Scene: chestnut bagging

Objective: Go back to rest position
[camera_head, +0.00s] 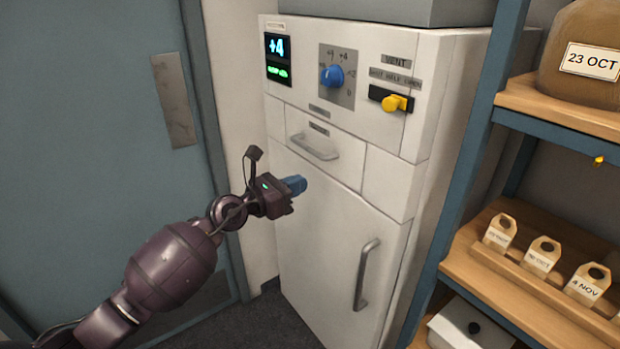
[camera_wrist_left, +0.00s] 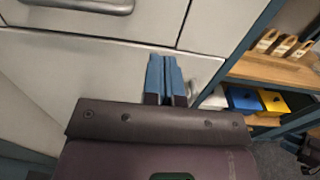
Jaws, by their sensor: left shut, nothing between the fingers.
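My left gripper (camera_head: 295,185) reaches in from the left in the head view. Its blue fingers are together and empty, in front of the white cabinet (camera_head: 325,225), just below its drawer. In the left wrist view, the shut blue fingers (camera_wrist_left: 166,78) show against the white cabinet front (camera_wrist_left: 60,85). I cannot tell whether the fingertips touch the cabinet.
The cabinet has a display (camera_head: 278,58), a blue knob (camera_head: 332,76), a yellow lever (camera_head: 396,102), a drawer handle (camera_head: 314,148) and a door handle (camera_head: 366,274). A shelf unit (camera_head: 480,150) with tags stands right. A blue-grey door (camera_head: 75,130) is left.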

